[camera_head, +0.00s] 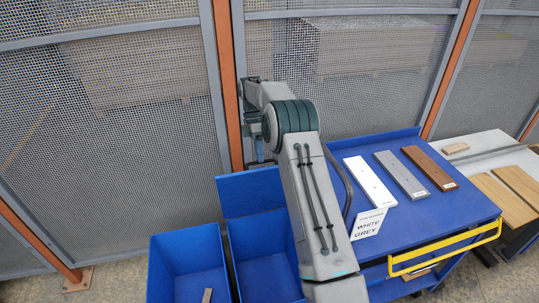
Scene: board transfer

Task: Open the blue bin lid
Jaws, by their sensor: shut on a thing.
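The blue bin (262,236) stands at bottom centre with its inside partly in view. Its blue lid (243,195) is raised and stands up at the bin's far side. My gripper (261,161) is at the lid's top edge, shut on the lid. My arm hides much of the gripper, the right part of the lid and the right side of the bin.
An open blue bin (187,246) on the left holds a small brown piece (207,295). A blue cart (425,221) at right carries white (370,182), grey (401,174) and brown (430,168) boards and a sign (368,224). Mesh fencing (120,130) stands behind.

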